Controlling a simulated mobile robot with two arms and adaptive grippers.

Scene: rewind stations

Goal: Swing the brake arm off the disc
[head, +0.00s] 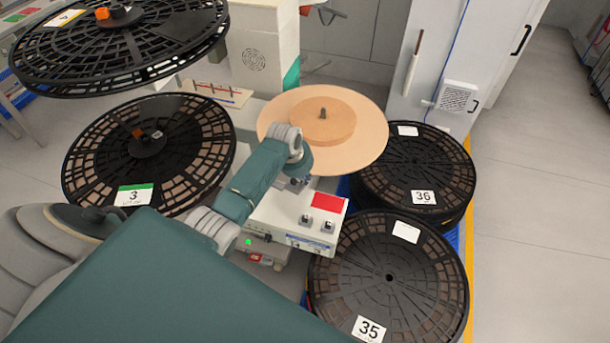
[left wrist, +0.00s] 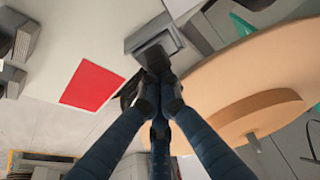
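The tan disc (head: 370,135), with a thicker round hub, lies flat on top of the white machine; its edge fills the right of the left wrist view (left wrist: 220,85). A grey block-like part, apparently the brake arm (left wrist: 153,42), is beside the disc's edge in the left wrist view. My left gripper (left wrist: 158,88) has its blue fingers drawn together at the dark end of this part and looks shut on it. In the head view my left gripper (head: 297,184) is at the near side of the disc, and my wrist hides the brake arm. My right gripper is not in view.
The machine's panel (head: 290,222) carries a red label (head: 327,202) and two switches. Black reels 36 (head: 440,165) and 35 (head: 390,275) stand at the right. Reel 3 (head: 200,140) and another reel (head: 170,45) are at the left.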

